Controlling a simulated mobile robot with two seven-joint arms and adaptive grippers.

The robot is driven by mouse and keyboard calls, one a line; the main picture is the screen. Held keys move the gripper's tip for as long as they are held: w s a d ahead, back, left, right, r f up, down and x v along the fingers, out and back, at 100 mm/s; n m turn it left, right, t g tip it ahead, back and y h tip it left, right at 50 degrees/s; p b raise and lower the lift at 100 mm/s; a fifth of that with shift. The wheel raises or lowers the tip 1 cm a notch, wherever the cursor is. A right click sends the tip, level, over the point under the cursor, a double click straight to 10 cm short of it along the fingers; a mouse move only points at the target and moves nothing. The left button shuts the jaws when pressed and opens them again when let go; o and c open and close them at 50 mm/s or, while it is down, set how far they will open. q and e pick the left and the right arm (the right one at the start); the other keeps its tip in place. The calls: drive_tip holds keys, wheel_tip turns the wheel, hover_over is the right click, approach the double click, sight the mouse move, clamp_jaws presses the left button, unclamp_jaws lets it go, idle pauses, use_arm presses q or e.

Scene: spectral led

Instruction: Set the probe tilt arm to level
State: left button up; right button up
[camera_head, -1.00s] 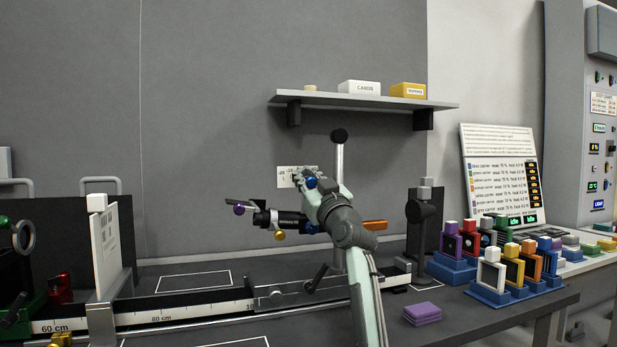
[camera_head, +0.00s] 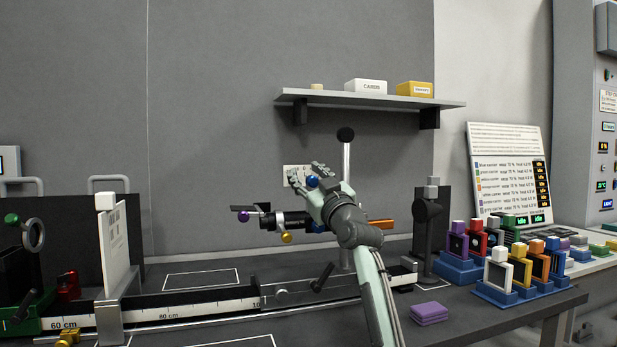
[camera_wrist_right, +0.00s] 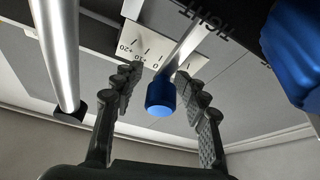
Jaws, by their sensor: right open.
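The probe tilt arm shows in the right wrist view as a silver rod (camera_wrist_right: 188,48) ending in a blue knob (camera_wrist_right: 160,97). The blue knob also shows in the head view (camera_head: 312,181). A white plate with a degree scale (camera_wrist_right: 150,48) lies behind the rod; I cannot read the tilt exactly. My right gripper (camera_head: 308,175) is open at the knob. In the right wrist view its two fingers (camera_wrist_right: 158,80) stand on either side of the knob, with a gap on each side. The black probe body (camera_head: 285,220) is left of the gripper. My left gripper is not in view.
A vertical silver post with a black top (camera_head: 346,135) stands close behind my right arm. A shelf (camera_head: 370,98) hangs above. The optical rail (camera_head: 190,305) runs along the bench.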

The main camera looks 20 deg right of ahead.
drive_tip(key=v, duration=1.2)
